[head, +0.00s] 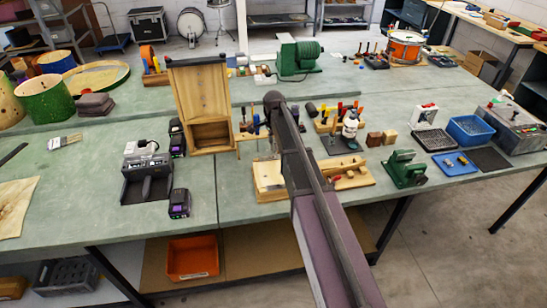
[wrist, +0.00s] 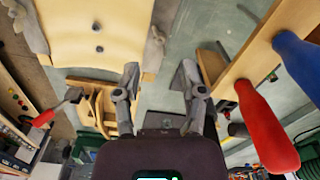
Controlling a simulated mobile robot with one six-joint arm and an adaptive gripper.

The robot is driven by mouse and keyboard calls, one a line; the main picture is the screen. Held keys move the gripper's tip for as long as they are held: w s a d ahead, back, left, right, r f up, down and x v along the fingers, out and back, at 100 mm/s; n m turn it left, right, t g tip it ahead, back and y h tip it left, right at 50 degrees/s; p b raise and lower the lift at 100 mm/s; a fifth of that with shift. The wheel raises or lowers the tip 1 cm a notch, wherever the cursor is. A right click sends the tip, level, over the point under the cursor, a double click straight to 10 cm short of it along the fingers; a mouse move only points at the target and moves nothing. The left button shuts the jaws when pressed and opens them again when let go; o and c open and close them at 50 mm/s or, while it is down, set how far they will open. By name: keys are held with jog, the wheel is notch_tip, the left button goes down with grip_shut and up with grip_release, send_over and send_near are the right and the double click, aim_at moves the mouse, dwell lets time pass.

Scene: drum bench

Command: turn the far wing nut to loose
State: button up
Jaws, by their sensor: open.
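Grey-green bench top shows between and beyond the fingertips. In the head view my arm crosses the middle of the bench and hides part of the wooden fixture (head: 270,193) beside it; my gripper is not clear there.
In the wrist view a red handle (wrist: 265,125) and a blue handle (wrist: 300,62) stand in a wooden rack (wrist: 250,65), close to the right finger. In the head view an upright wooden box (head: 199,85) stands left of my arm, and a green machine (head: 404,169) stands right.

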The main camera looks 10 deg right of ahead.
aim_at(274, 155)
jog(key=shift+f+b, duration=2.35)
jog(key=shift+f, duration=0.3)
grip_shut()
